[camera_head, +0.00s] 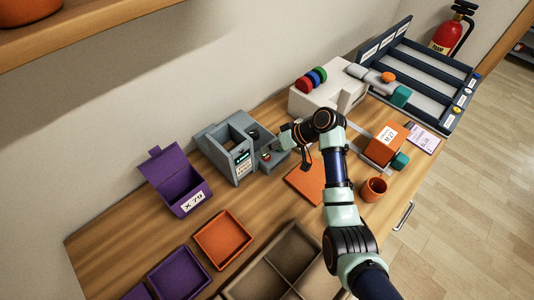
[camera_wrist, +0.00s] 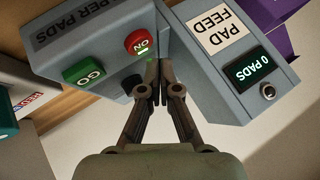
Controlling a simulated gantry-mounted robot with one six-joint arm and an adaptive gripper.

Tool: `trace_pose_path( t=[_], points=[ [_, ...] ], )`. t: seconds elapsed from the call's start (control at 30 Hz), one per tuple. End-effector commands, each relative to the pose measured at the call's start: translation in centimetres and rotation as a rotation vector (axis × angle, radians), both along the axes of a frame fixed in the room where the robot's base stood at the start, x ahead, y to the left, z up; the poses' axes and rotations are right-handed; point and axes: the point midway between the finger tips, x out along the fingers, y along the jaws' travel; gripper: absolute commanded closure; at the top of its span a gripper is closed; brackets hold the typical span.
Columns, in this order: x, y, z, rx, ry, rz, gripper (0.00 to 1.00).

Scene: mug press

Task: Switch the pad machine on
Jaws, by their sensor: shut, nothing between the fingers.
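The grey pad machine (camera_head: 228,145) stands on the bench left of my arm. In the wrist view its panel (camera_wrist: 75,50) carries a red button (camera_wrist: 139,42) marked ON, with a small lit green strip at its lower edge. A green GO button (camera_wrist: 84,72) and a dark round part (camera_wrist: 132,86) are beside it. The PAD FEED box (camera_wrist: 225,60) has a lit display (camera_wrist: 254,67) reading 0 PADS. My gripper (camera_wrist: 158,72) is shut and empty, its tips close beside the red button; I cannot tell if they touch. In the head view my gripper (camera_head: 280,147) is at the machine's right side.
A purple open box (camera_head: 177,182) stands left of the machine. An orange tray (camera_head: 223,239) and a brown divided tray (camera_head: 290,252) are in front. A white machine (camera_head: 325,95) is behind, and an orange box (camera_head: 386,146) and cup (camera_head: 374,189) are to the right.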

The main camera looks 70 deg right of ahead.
Motion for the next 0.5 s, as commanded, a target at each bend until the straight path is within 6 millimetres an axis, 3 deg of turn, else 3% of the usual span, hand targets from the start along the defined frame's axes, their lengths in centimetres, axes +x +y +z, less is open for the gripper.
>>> trace_pose_path(
  t=[0.23,0.5],
  points=[
    [0.0,0.0,0.4,0.0,0.0,0.0,1.0],
    [0.0,0.0,3.7,0.0,-0.001,-0.001,1.0]
  ],
)
